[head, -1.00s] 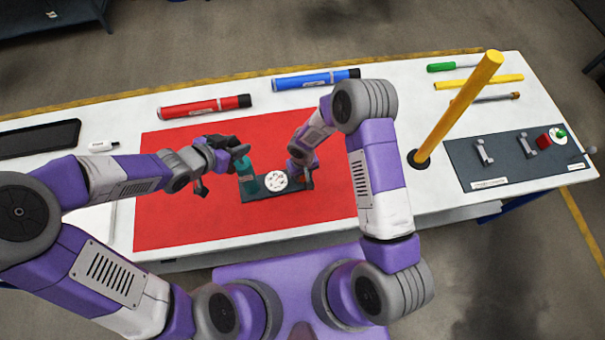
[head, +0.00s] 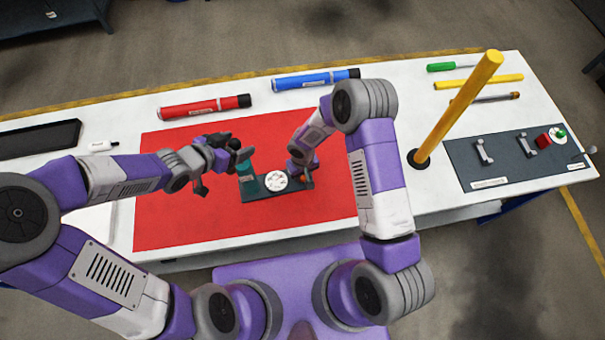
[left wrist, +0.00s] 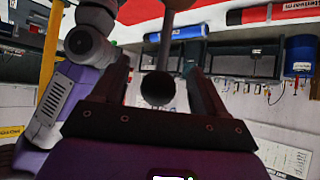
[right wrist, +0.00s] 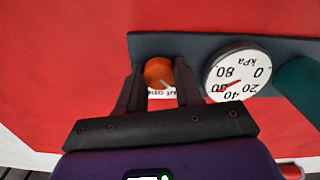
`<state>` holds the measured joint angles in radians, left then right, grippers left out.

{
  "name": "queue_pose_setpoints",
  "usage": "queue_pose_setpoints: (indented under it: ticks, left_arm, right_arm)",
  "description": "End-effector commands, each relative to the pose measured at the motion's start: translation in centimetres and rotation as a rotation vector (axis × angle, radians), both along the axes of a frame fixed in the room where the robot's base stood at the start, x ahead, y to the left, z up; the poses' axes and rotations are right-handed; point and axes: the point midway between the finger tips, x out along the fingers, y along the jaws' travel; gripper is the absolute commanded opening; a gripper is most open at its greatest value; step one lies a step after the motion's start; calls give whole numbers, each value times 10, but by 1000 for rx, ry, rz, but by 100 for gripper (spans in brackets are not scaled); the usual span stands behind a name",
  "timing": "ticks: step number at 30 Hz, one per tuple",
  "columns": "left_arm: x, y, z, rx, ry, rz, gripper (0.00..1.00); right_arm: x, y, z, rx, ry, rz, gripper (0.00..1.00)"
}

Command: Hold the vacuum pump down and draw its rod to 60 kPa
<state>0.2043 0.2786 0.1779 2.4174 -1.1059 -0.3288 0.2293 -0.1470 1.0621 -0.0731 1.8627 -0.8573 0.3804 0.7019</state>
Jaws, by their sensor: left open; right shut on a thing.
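The vacuum pump has a dark base (head: 258,194), a teal barrel (head: 248,172) and a white gauge (head: 276,181). In the right wrist view the red needle on the gauge (right wrist: 238,76) points at about 60. My right gripper (head: 303,172) is shut on the orange knob (right wrist: 159,73) at the base's end. My left gripper (head: 234,150) is open just above the barrel. In the left wrist view the rod (left wrist: 164,54) with its dark ball end (left wrist: 157,88) lies between the open fingers, apparently untouched.
The pump is on a red mat (head: 180,220) on a white table. Red (head: 205,107) and blue (head: 316,80) tubes lie behind it. A yellow post (head: 457,108) and a dark fixture board (head: 505,168) stand at right. A black tray (head: 40,138) is at left.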

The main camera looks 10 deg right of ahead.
Motion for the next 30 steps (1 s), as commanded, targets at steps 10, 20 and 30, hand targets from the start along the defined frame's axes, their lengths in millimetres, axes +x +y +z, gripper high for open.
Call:
queue_pose_setpoints:
  ticks: [10,20,30]
  left_arm:
    - [-6,7,9,-2,-5,2,72]
    - [-24,26,30,-1,-7,1,72]
    - [-42,43,48,0,-4,0,72]
  right_arm:
    - [0,0,0,0,0,0,0]
    - [0,1,0,1,0,1,0]
    - [0,1,0,1,0,1,0]
